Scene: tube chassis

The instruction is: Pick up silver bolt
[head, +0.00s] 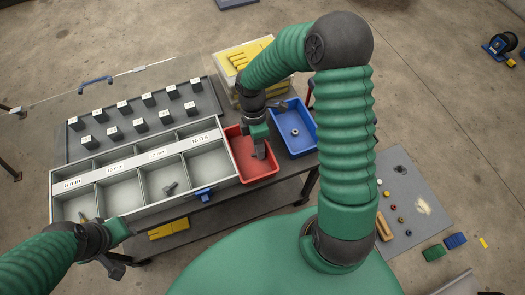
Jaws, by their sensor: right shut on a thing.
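My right gripper (259,152) reaches down into the red bin (252,172), its fingers low over the bin's floor. It is shut on a small part, taken to be the silver bolt, which the fingers mostly hide. A grey bolt (170,188) lies in the third compartment from the left of the light grey organizer (145,206). Another small bolt-like piece (83,217) lies in the leftmost compartment. My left gripper (118,268) is at the front left of the table, beside the organizer and apart from the bins. Its jaws are too unclear to read.
A blue bin (299,147) with a nut (295,131) stands right of the red bin. Yellow parts sit in a crate (233,70) at the back. A mat (408,185) with small parts lies on the floor at right.

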